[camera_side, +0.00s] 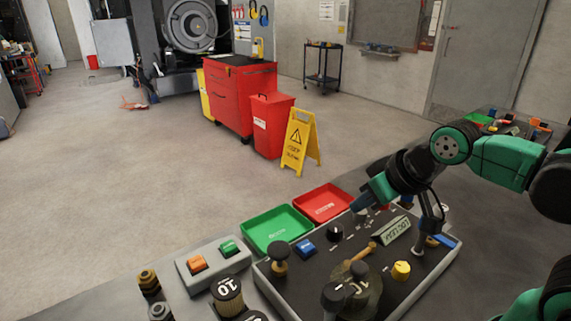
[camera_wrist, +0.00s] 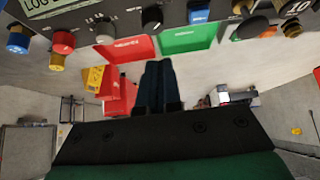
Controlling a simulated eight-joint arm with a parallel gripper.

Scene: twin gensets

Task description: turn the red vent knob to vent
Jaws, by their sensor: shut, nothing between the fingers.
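A red knob (camera_wrist: 63,42) sits on the control panel at the upper left of the wrist view, with a brass-coloured part below it in the picture. My gripper (camera_wrist: 158,64) is shut and empty, its fingers together in the middle of the wrist view. The red knob is to the left of the fingertips and apart from them. In the side view my gripper (camera_side: 357,206) hangs at the panel's far edge, near the black knob (camera_side: 335,232).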

